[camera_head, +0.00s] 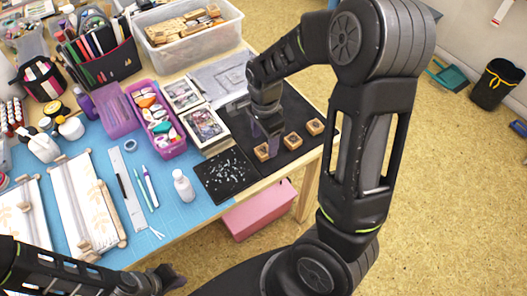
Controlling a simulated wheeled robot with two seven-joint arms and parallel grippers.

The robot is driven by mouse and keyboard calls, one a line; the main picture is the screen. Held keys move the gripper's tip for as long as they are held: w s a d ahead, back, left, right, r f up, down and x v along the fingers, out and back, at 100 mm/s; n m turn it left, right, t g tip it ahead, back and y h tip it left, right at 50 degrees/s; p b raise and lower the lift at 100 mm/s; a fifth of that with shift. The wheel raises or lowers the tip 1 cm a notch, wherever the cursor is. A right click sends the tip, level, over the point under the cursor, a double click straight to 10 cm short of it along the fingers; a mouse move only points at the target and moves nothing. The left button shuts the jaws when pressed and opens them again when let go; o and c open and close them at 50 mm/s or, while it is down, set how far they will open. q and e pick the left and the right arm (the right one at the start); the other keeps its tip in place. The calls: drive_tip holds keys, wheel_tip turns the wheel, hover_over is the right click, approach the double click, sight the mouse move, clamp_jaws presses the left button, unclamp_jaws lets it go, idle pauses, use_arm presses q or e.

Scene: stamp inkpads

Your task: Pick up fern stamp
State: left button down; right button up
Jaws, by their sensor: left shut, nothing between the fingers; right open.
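Three small wooden stamp blocks stand in a row along the front edge of a black mat (285,108) at the table's right end: a left block (262,153), a middle block (293,141) and a right block (315,127). Their top designs are too small to read, so I cannot tell which is the fern stamp. My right gripper (273,140) is open and points down over the mat, close to the left and middle blocks. Whether it touches one I cannot tell. My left gripper (172,277) is shut and empty, low in front of the table.
A clear bin (165,50) of wooden blocks stands behind. A pink box (258,212) is under the table. My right arm covers part of the mat.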

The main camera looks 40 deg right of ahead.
sight(263, 150)
wheel_tip(263, 150, down, 5)
drive_tip(key=shift+a+r, duration=0.1)
drive_tip(key=shift+r, duration=0.05)
drive_tip(key=shift+c, duration=0.4)
clamp_jaws()
idle(0.7)
